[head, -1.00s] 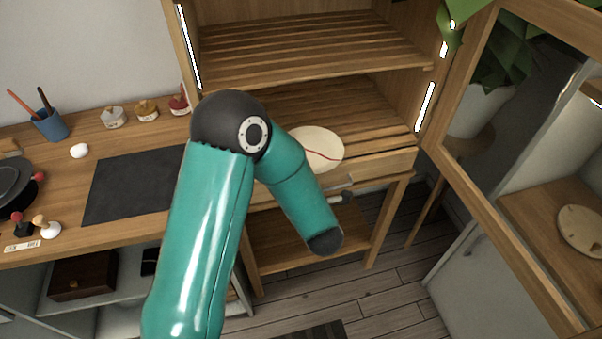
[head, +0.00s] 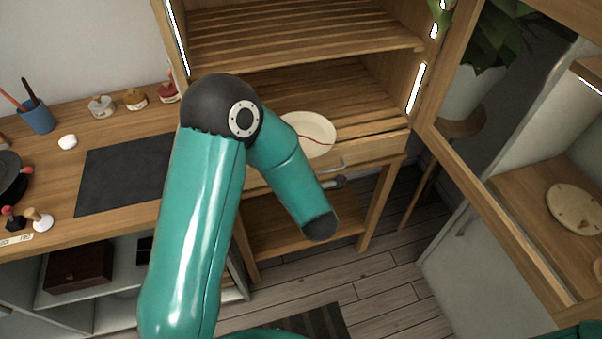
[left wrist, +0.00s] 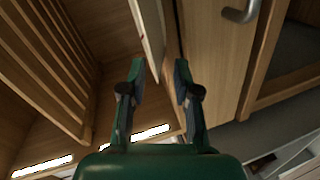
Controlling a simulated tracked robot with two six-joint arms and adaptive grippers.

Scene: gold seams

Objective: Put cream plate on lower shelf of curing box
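The cream plate (head: 313,134), with a red curved seam, is at the front of the lower slatted shelf (head: 345,92) of the curing box, its near part over the front edge. My forearm covers its left side, and I cannot tell whether it rests fully on the slats. My left gripper is hidden behind the arm in the head view. In the left wrist view the left gripper (left wrist: 160,75) has its fingers apart, with the pale plate edge (left wrist: 148,25) between them and space beside it. My right gripper is not in view.
The upper slatted shelf (head: 300,40) is empty. The glass door (head: 470,185) stands open at the right. A drawer handle (head: 330,165) sits below the shelf. A dark mat (head: 125,175) and small tools are on the left worktop.

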